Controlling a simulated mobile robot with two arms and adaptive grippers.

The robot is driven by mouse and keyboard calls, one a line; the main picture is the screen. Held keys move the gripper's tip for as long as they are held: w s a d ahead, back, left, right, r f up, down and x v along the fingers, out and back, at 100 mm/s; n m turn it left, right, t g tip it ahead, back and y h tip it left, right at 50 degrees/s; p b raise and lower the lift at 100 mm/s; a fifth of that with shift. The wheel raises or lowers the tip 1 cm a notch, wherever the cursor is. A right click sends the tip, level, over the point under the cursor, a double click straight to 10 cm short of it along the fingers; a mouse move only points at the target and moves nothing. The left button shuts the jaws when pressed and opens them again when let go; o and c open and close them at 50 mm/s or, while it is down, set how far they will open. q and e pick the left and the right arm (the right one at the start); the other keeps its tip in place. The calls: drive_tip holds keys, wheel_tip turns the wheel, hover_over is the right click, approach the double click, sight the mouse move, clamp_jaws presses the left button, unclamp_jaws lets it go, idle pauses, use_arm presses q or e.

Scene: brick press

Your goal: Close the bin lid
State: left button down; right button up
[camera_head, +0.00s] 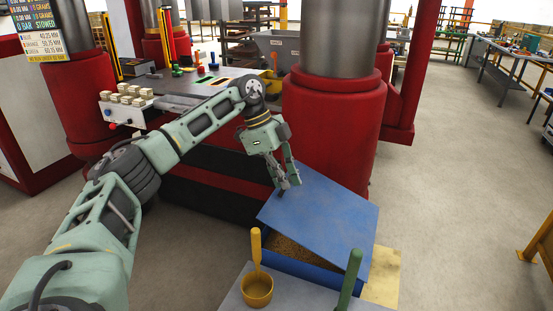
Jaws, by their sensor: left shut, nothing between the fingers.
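The blue bin (304,277) stands on the floor in front of the red press, low in the middle of the head view. Its flat blue lid (325,212) covers most of the top and appears tilted. Brown granular material (292,252) shows in a gap along the front, between lid and bin wall. My left gripper (284,191) is shut and empty, its tips at the lid's upper left part. I cannot tell whether the tips touch the lid. My right gripper is not in view.
A grey surface (232,300) with a yellow scoop (258,291) and a green handle (351,277) lies in front of the bin. A red press column (333,125) rises behind the lid. A yellowish board (384,275) lies right of the bin. Floor (450,200) farther right is clear.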

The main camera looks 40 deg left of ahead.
use_arm(q)
drive_tip(key=shift+s+a+f, duration=0.1)
drive_tip(key=shift+a+f, duration=0.3)
drive_tip(key=shift+f, duration=0.45)
drive_tip(key=shift+s+a+f, duration=0.1)
drive_tip(key=shift+a+f, duration=0.25)
drive_tip(key=shift+f, duration=0.5)
drive_tip(key=shift+a+f, duration=0.1)
drive_tip(key=shift+f, duration=0.25)
drive_tip(key=a+f+h+b, duration=0.3)
drive_tip(key=f, duration=0.7)
drive_tip(key=shift+s+a+f+t, duration=0.15)
drive_tip(key=shift+s+a+t, duration=0.1)
drive_tip(key=shift+s+t, duration=0.15)
